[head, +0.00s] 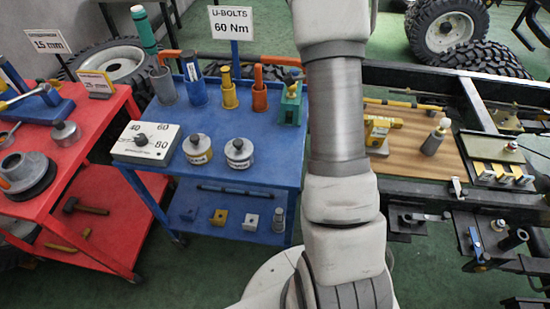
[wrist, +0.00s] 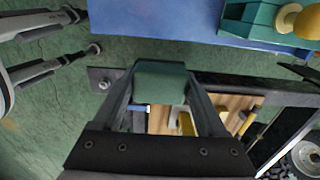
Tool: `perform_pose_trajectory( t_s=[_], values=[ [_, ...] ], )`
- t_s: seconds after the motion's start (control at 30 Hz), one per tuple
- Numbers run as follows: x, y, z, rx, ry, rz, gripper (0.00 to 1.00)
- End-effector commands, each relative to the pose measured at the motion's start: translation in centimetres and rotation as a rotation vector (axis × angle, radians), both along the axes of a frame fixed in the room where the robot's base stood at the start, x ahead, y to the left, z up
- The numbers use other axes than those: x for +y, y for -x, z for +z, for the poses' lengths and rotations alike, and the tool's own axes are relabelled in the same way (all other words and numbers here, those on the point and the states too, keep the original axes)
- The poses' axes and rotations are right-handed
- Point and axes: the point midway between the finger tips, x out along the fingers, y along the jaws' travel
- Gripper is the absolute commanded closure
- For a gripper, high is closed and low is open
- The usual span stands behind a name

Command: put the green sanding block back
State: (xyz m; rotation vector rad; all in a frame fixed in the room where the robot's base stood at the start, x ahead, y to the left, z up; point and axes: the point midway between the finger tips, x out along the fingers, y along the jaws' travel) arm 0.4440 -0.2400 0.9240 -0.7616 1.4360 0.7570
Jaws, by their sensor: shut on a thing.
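My gripper (wrist: 161,98) is shut on a green block, the green sanding block (wrist: 160,80), which sits between the fingertips in the wrist view. The block is held above the floor and the dark chassis rail. In the head view my arm hides the gripper and the block. A green holder (head: 290,107) with a tan knob stands at the right back of the blue cart (head: 260,168). A teal-green holder (wrist: 250,20) also shows at the top right of the wrist view, apart from my gripper.
Blue, yellow and orange holders, two grey tins (head: 239,153) and a dial box (head: 146,143) share the cart top. A U-bolts sign (head: 231,22) rises behind. A red cart (head: 70,200) stands left. A wooden board (head: 405,150) lies on the chassis (head: 420,188) at right.

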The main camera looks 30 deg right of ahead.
Motion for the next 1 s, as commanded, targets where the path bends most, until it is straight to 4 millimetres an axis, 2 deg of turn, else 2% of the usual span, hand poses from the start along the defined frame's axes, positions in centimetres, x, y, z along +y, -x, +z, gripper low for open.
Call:
perform_pose_trajectory(
  t_s=[0.17,0.5,0.6,0.83,1.0],
  values=[
    [1.4,0.1,-0.8,0.002,-0.001,0.003,0.77],
    [8.9,0.8,-5.3,0.005,-0.002,0.005,0.77],
    [10.5,0.9,-6.3,0.003,-0.001,0.004,0.77],
    [11.7,1.0,-7.4,0.000,0.000,0.001,0.77],
    [11.7,1.1,-9.8,0.004,-0.001,0.000,0.77]
  ],
)
